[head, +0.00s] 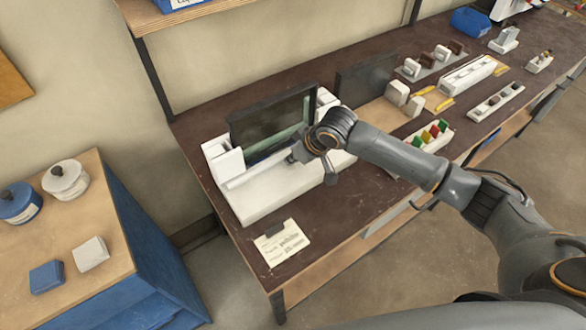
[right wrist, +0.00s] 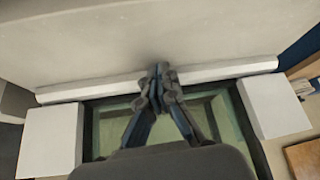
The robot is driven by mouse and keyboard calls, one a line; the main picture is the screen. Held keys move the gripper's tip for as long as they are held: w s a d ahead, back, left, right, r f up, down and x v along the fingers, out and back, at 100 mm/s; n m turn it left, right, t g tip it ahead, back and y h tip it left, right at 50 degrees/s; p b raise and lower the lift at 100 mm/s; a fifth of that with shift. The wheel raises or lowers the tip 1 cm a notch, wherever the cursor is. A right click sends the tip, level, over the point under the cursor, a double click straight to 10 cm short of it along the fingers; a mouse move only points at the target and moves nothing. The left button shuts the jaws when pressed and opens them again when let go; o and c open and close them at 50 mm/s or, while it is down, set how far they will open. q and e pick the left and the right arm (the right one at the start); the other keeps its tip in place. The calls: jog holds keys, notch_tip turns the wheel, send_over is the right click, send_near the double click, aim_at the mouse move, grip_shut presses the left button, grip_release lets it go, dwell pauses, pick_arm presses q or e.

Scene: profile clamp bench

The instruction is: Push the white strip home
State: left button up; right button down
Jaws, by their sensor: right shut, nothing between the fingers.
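The white strip (right wrist: 90,88) runs across the right wrist view, along the edge of a framed greenish pane (right wrist: 215,112). It lies between the pane and a broad pale surface. In the head view the strip (head: 250,174) lies along the front of the dark upright panel, in the white clamp fixture (head: 268,197). My right gripper (right wrist: 160,74) is shut and empty. Its fingertips overlap the middle of the strip in the picture; I cannot tell whether they touch it. In the head view this gripper (head: 294,156) hides part of the strip. My left gripper is not in view.
White end blocks (right wrist: 50,140) flank the pane. A paper card (head: 281,243) lies in front of the fixture on the dark bench (head: 330,232). A rack with coloured pieces (head: 428,134) and other fixtures stand to the right. A side cabinet with pots (head: 65,180) stands left.

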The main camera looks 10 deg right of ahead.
jog(key=shift+w+a+r, duration=0.1)
jog(key=shift+w+a, duration=0.1)
jog(key=shift+w, duration=0.3)
dwell(0.5)
jog(key=shift+s, duration=0.1)
jog(key=shift+s+d+p, duration=0.15)
jog(key=shift+s+p, duration=0.15)
jog(key=shift+p, duration=0.15)
jog(key=shift+s+d+p, duration=0.2)
jog(key=shift+s+p, duration=0.25)
jog(key=shift+s, duration=0.15)
notch_tip(320, 180, up, 8)
jog(key=p, duration=0.8)
jog(key=shift+p, duration=0.3)
